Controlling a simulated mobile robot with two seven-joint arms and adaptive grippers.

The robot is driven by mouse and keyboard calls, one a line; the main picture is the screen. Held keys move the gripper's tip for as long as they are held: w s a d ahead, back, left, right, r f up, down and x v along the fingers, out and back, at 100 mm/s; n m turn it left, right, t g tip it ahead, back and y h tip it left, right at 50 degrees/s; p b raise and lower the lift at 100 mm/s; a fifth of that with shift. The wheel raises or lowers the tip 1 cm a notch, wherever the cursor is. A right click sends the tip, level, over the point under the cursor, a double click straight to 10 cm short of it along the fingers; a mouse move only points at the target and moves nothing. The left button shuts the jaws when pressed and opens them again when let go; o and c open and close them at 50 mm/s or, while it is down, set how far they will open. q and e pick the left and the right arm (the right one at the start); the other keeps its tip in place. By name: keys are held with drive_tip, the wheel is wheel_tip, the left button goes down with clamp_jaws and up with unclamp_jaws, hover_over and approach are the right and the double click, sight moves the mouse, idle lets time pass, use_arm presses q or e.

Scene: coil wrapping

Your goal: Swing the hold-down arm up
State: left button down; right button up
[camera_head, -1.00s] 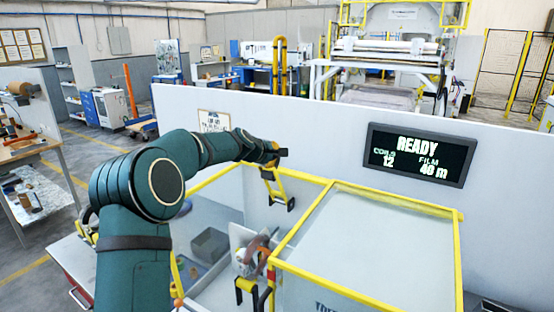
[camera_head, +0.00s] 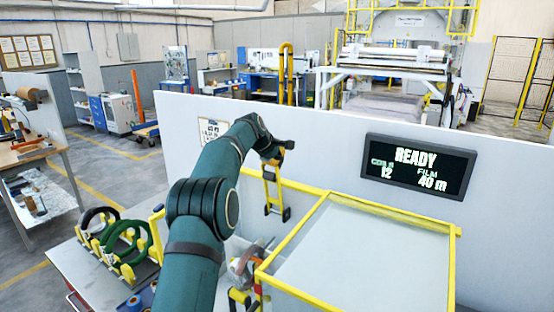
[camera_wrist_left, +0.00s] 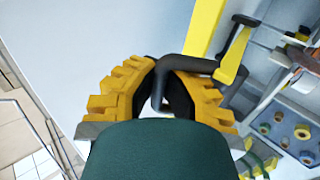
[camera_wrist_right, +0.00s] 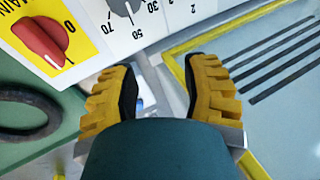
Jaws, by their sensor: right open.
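The yellow hold-down arm (camera_head: 269,188) stands steeply against the white wall, left of the yellow-framed box, in the head view. My left gripper (camera_head: 273,156) is at its upper end. In the left wrist view, the dark bent handle (camera_wrist_left: 199,66) of the arm runs between the fingers of my left gripper (camera_wrist_left: 164,92), which look closed on it; the yellow arm (camera_wrist_left: 236,55) continues to the right. My right gripper (camera_wrist_right: 160,88) is open and empty in its wrist view, in front of a panel with a red switch (camera_wrist_right: 40,40). It is not in the head view.
The yellow-framed box (camera_head: 360,250) stands right of my left arm. A rack with a green coil (camera_head: 124,243) and a dark coil (camera_head: 98,222) is at the lower left. A display (camera_head: 418,168) on the wall reads READY, coils 12, film 40 m.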

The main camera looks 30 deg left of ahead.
use_arm(q)
drive_tip(key=shift+w+r, duration=0.15)
drive_tip(key=shift+r, duration=0.3)
drive_tip(key=c, duration=1)
unclamp_jaws()
drive_tip(key=shift+f, duration=0.1)
drive_tip(key=shift+f, duration=0.1)
drive_tip(key=v, duration=1.2)
